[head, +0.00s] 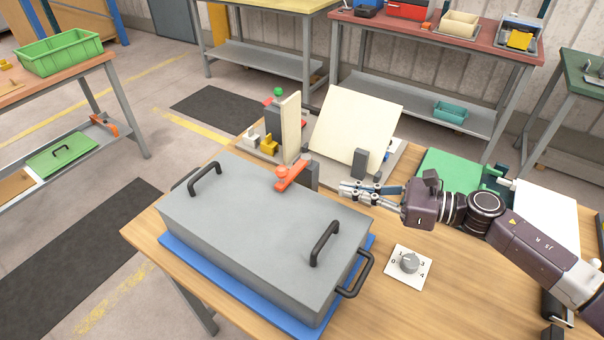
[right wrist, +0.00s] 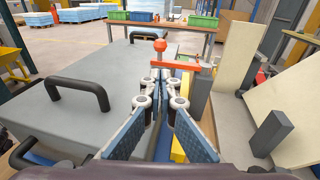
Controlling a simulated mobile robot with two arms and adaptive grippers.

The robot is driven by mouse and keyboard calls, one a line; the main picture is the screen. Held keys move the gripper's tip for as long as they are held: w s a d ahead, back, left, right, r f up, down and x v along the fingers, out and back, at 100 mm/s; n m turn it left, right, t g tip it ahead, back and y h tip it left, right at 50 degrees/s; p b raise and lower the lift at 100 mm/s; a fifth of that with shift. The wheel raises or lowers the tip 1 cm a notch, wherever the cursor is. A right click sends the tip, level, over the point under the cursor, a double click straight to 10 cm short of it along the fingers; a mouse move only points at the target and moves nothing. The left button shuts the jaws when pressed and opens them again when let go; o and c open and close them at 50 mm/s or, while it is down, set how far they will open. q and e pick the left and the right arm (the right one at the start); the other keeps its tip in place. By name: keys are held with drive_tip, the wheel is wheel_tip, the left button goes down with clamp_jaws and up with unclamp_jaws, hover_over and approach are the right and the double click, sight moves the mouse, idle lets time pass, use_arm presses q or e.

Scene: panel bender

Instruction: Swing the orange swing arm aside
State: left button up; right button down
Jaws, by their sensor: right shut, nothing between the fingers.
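The orange swing arm (head: 293,176) is a short flat bar with a round red-orange knob at one end. Its other end sits at the top of a dark grey post (head: 312,178), and the bar reaches left over the back edge of the grey box lid (head: 260,215). My right gripper (head: 345,190) is shut and empty, to the right of the post and apart from it in the head view. In the right wrist view the swing arm (right wrist: 180,64) lies just beyond the fingertips (right wrist: 166,75); whether they touch cannot be told. My left gripper is out of view.
The lid has black handles (head: 325,243) and sits over a blue base (head: 290,312). Behind stand cream panels (head: 355,128) on a fixture. A dial plate (head: 409,266) lies right of the box. Bare wooden tabletop (head: 375,245) shows between box and dial.

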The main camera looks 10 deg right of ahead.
drive_tip(key=p+x, duration=0.1)
drive_tip(key=x, duration=0.2)
drive_tip(key=p+x, duration=0.2)
drive_tip(key=x, duration=0.2)
drive_tip(key=r+p+x, duration=0.1)
drive_tip(key=p+x, duration=0.1)
drive_tip(key=x, duration=0.1)
drive_tip(key=shift+w+a+r, duration=0.1)
drive_tip(key=shift+w+a, duration=0.05)
drive_tip(key=shift+w+a+p, duration=0.25)
drive_tip(key=shift+a+p, duration=0.05)
drive_tip(key=shift+a, duration=0.2)
